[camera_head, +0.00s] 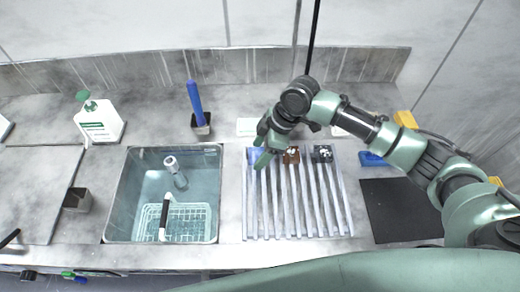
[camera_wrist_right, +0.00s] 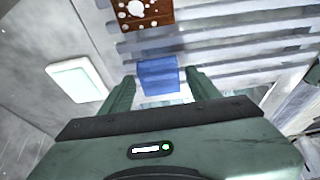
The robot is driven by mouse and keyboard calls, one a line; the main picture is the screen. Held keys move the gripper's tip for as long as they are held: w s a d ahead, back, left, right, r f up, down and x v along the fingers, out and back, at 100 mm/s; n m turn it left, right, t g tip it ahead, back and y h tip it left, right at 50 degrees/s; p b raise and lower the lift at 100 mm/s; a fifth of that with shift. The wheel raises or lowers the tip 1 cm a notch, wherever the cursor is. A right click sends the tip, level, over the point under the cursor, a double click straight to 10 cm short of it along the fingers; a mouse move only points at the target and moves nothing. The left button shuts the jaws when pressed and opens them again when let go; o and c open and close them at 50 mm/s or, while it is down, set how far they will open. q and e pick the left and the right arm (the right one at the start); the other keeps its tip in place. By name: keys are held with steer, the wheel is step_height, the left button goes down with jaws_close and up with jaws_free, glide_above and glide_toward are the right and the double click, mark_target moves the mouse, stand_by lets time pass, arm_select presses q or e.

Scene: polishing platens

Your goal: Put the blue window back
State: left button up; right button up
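The blue window (camera_wrist_right: 158,75) shows in the right wrist view as a small blue block on the slatted rack (camera_head: 343,214). In the wrist view, my right gripper (camera_wrist_right: 160,75) is open. Its two fingers are on either side of the blue block, with a narrow gap on each side. I cannot tell how far above the block they are. My left gripper is not in view.
A brown spotted block (camera_head: 291,156) and a dark block (camera_head: 322,153) sit on the rack's far end. A sink with a basket (camera_head: 205,222) is to the left. A white dish (camera_head: 247,127) lies behind the rack. A black mat (camera_head: 398,212) is on the right.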

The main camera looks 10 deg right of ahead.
stand_by(0.3)
steer(key=w+b+v, duration=0.1)
steer(key=v, duration=1.1)
steer(key=shift+s+r+b, duration=0.15)
steer(key=shift+s+b, duration=0.25)
steer(key=shift+s, duration=0.05)
